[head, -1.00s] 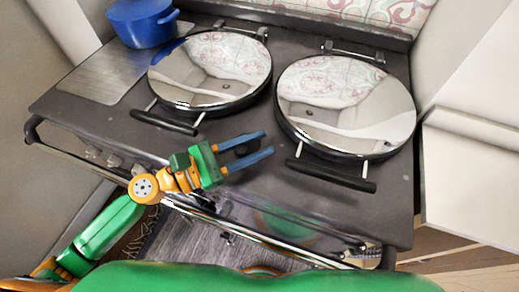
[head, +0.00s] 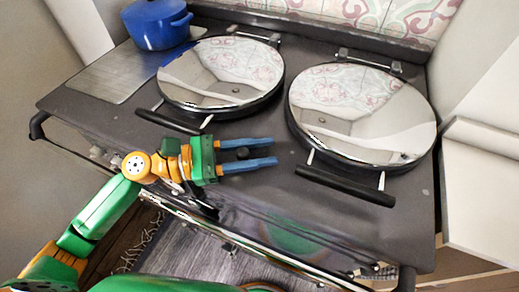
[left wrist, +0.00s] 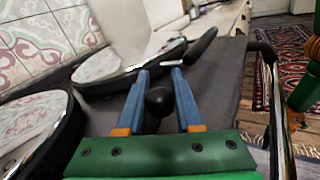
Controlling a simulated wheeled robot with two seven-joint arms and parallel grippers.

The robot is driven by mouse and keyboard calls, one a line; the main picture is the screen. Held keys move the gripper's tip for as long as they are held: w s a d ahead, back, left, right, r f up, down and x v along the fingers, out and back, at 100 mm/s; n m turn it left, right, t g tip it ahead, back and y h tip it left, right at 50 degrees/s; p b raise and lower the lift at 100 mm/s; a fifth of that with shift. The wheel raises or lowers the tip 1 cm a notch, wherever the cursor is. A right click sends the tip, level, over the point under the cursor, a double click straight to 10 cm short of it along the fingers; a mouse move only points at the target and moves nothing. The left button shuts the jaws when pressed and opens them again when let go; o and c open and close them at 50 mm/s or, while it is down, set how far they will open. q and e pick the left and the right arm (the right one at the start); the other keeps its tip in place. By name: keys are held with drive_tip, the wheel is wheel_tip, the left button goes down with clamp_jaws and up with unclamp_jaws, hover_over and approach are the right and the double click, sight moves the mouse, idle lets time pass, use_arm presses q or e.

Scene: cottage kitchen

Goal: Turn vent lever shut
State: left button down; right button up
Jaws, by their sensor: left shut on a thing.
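A round black knob (head: 242,154), which I take to be the vent lever's end, stands over the dark stove top in front of the two lids. It also shows in the left wrist view (left wrist: 159,101), between the blue fingers. My left gripper (head: 272,152) has one finger on each side of the knob and is shut on it, with the fingertips reaching past it. In the left wrist view the gripper (left wrist: 160,72) hides most of what lies under the knob, so the lever's arm cannot be made out. My right gripper is not in view.
Two round mirrored lids, the left (head: 222,73) and the right (head: 362,110), lie closed, with black handles at the front. A blue pot (head: 157,24) stands at the back left. A metal rail (head: 262,243) runs along the stove's front edge.

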sight(221, 158)
use_arm(q)
drive_tip(key=c, duration=0.9)
unclamp_jaws()
drive_tip(key=shift+o, duration=0.2)
drive_tip(key=shift+a+f, duration=0.15)
drive_tip(key=shift+a, duration=0.1)
drive_tip(key=b+v, duration=0.2)
drive_tip(key=v, duration=0.4)
drive_tip(key=shift+s+a, duration=0.1)
drive_tip(key=shift+a, duration=0.15)
